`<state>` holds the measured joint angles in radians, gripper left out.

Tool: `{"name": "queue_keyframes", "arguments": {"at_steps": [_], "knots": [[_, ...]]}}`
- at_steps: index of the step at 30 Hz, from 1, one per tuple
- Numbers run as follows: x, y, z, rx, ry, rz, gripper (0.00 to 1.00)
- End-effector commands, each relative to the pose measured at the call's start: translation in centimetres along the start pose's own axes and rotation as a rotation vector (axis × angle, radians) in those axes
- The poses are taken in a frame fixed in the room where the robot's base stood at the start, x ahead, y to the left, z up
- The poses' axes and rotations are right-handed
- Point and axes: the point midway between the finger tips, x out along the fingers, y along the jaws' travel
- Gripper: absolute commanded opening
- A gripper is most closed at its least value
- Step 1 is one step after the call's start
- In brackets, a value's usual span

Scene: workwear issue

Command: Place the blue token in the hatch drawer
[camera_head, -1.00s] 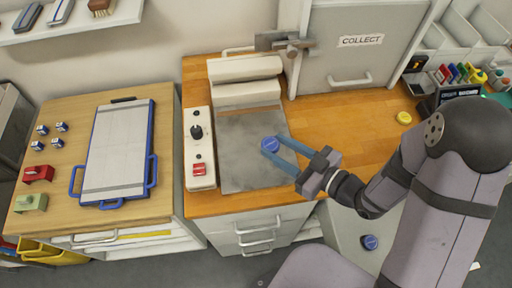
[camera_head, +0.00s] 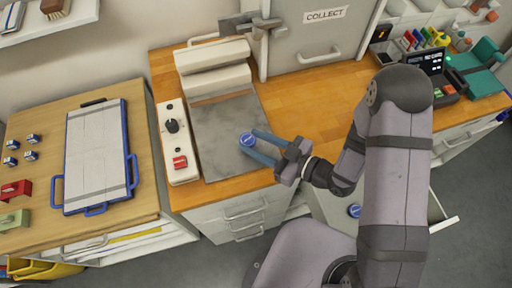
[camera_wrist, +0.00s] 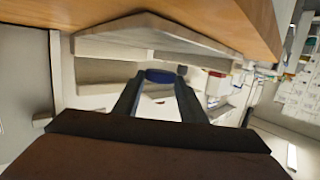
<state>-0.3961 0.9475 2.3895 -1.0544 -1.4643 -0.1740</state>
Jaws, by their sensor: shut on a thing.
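My gripper (camera_head: 262,147) is shut on a blue token (camera_head: 246,139), a round disc with pale marking on its face. The token is at the fingertips, over the right part of the grey metal plate; I cannot tell the gap beneath it. In the wrist view the token (camera_wrist: 160,75) shows edge-on between the fingertips. An open drawer (camera_head: 435,209) sticks out below the wooden counter, right of the cabinet and partly behind my arm. Another blue disc (camera_head: 354,211) lies there, apparently inside it. A grey hatch marked COLLECT (camera_head: 318,45) stands at the counter's back.
The grey plate (camera_head: 215,125) belongs to a cream press-like device. A control box (camera_head: 177,145) with a black knob and red switch stands to its left. A blue-framed board (camera_head: 95,155) lies on the left table. A card reader and coloured items (camera_head: 425,62) are at right.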

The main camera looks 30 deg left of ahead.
Motion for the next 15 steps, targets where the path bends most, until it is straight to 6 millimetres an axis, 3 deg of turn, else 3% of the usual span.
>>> {"name": "queue_keyframes", "arguments": {"at_steps": [15], "knots": [[0.7, 0.0, 3.5, 0.000, 0.000, 0.000, 0.16]]}}
